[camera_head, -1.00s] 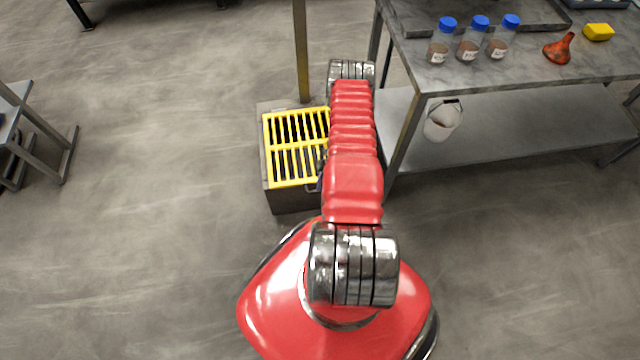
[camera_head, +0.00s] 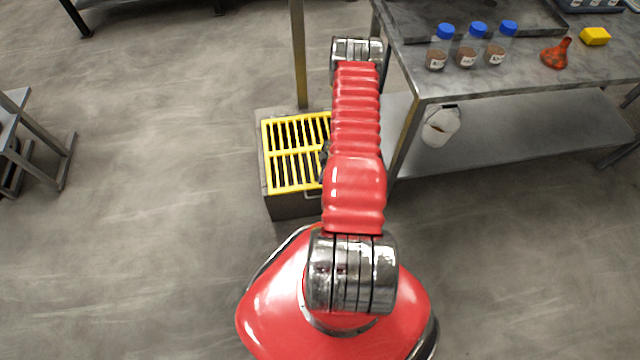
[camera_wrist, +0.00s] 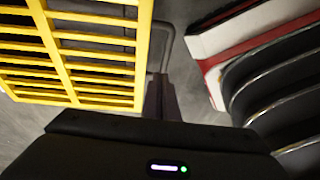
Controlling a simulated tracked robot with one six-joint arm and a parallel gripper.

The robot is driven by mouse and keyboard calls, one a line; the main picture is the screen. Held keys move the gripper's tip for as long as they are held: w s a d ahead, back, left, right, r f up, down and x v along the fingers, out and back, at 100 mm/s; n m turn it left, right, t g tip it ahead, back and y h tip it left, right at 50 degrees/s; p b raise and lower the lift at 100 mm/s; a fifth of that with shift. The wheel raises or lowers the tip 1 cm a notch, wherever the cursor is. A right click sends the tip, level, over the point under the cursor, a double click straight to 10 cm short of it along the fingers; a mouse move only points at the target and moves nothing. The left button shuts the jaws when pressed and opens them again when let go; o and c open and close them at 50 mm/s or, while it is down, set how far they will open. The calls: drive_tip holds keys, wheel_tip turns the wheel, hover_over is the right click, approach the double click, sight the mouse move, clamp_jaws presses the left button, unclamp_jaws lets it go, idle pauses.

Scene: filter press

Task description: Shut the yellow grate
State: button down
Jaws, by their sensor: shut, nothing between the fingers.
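The yellow grate (camera_head: 291,152) lies over the top of a low grey box (camera_head: 290,207). It looks flat or nearly flat in the head view; I cannot tell whether it is fully seated. Its right edge is hidden behind my arm. In the wrist view the grate (camera_wrist: 75,52) fills the upper left, with a grey handle loop (camera_wrist: 169,42) beside its right edge. My gripper (camera_wrist: 161,82) is shut and empty, close to the loop and right of the grate; contact cannot be told. In the head view my gripper is mostly hidden by my arm.
A steel table (camera_head: 440,84) with a lower shelf stands right of the box, bearing blue-capped bottles (camera_head: 468,50). A white bucket (camera_head: 440,126) shows under its top. A yellowish post (camera_head: 299,60) rises behind the box.

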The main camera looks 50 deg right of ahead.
drive_tip(key=shift+v, duration=2.95)
drive_tip(key=shift+s+a, duration=0.1)
drive_tip(key=shift+a, duration=0.05)
